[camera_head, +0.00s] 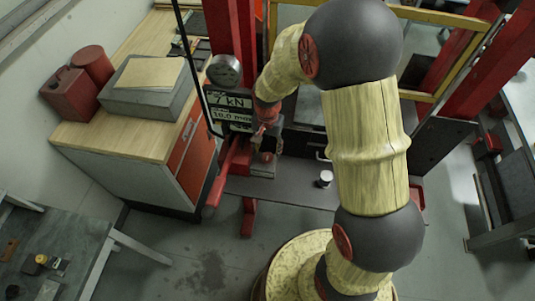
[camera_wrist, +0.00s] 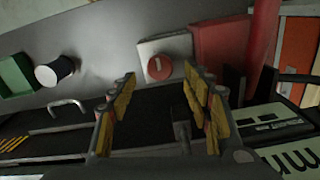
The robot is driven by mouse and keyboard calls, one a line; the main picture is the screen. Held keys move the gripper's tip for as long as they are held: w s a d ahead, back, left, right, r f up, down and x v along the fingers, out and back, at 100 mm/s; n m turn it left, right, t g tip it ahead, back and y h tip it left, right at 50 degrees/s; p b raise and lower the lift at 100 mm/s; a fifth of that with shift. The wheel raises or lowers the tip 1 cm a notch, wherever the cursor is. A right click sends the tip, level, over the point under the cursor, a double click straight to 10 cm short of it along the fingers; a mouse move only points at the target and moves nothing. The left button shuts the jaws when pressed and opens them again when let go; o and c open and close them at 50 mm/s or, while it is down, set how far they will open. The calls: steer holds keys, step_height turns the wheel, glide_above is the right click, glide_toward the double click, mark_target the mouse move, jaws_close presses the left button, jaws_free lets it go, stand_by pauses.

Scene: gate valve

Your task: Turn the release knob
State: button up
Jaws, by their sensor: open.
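The release knob appears to be the round red knob (camera_wrist: 159,67) with a pale mark, on a light grey block, in the wrist view. It lies beyond my fingertips, roughly between them in the picture. It shows small in the head view (camera_head: 266,157), below the gauge and label. My gripper (camera_wrist: 160,78) has its two yellow-padded fingers apart with nothing between them. The gap between the fingertips and the knob is hard to judge. In the head view my gripper is small and partly lost among the red parts by the label.
A red block (camera_wrist: 219,42) adjoins the knob's block. A long red lever (camera_head: 222,175) stands close by. A white-topped black cylinder (camera_head: 324,179) stands on the grey surface. A green box (camera_wrist: 14,75) and a metal handle (camera_wrist: 68,106) show at left in the wrist view.

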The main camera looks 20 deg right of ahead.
mark_target(268, 156)
steer(key=shift+f, duration=2.35)
steer(key=c, duration=0.4)
steer(key=c, duration=0.7)
steer(key=shift+c, duration=0.3)
